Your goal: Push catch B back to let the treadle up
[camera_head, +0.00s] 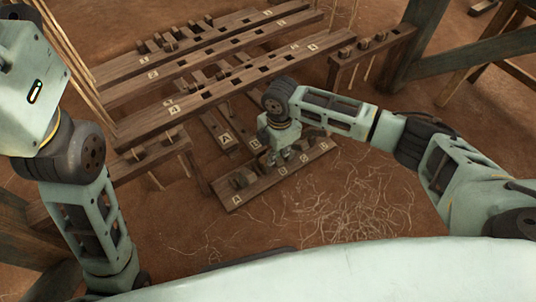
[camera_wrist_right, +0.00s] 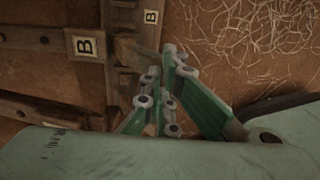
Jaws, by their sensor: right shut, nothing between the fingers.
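The low catch bar (camera_head: 226,188) lies on the earth floor in the head view, with lettered white tags along it. Its tag B (camera_head: 283,171) shows just below my right gripper (camera_head: 283,157), which points down at the bar. The gripper is shut and empty. Catch B is mostly hidden behind the gripper in the head view. The treadle tagged B (camera_head: 255,143) runs up to the bar beside my wrist. In the right wrist view, the treadle's B tag (camera_wrist_right: 84,45) and the bar's B tag (camera_wrist_right: 151,17) lie near the shut fingers (camera_wrist_right: 172,58); contact cannot be told. My left gripper is out of view.
Catch A (camera_head: 243,179) stands at the bar's left end. Long slotted beams (camera_head: 180,62) lie behind, and a beam with pegs (camera_head: 372,46) stands at the back right. Loose pale threads (camera_head: 350,205) litter the floor in front. Thin upright rods stand at left.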

